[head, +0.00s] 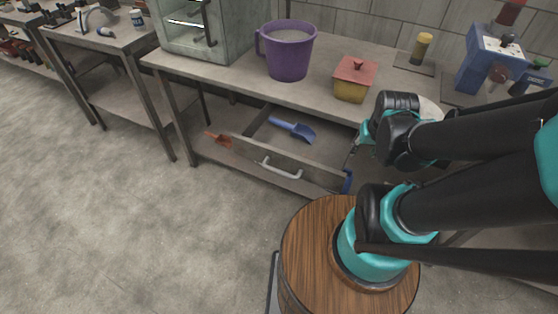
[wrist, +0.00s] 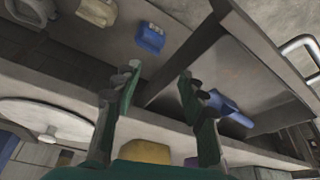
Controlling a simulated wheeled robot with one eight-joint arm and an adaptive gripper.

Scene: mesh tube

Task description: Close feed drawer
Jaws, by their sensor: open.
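The feed drawer (head: 240,154) is pulled out beneath the worktop, with a curved metal handle (head: 280,170) on its front panel. A blue scoop (head: 292,129) lies inside. My gripper (head: 356,146) is open at the drawer's right end, below the worktop edge. In the wrist view, my gripper's (wrist: 160,84) two fingers are spread with nothing held between them. The drawer handle (wrist: 300,48) shows at the upper right there, and the blue scoop (wrist: 228,106) lies beyond the right finger. Whether a finger touches the drawer cannot be told.
A purple jug (head: 287,52) and a yellow pot with a red lid (head: 354,80) stand on the worktop (head: 225,74) above. A glass-fronted cabinet (head: 205,28) stands to the left. A blue device (head: 487,58) is at the right. The floor (head: 130,220) before the drawer is clear.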

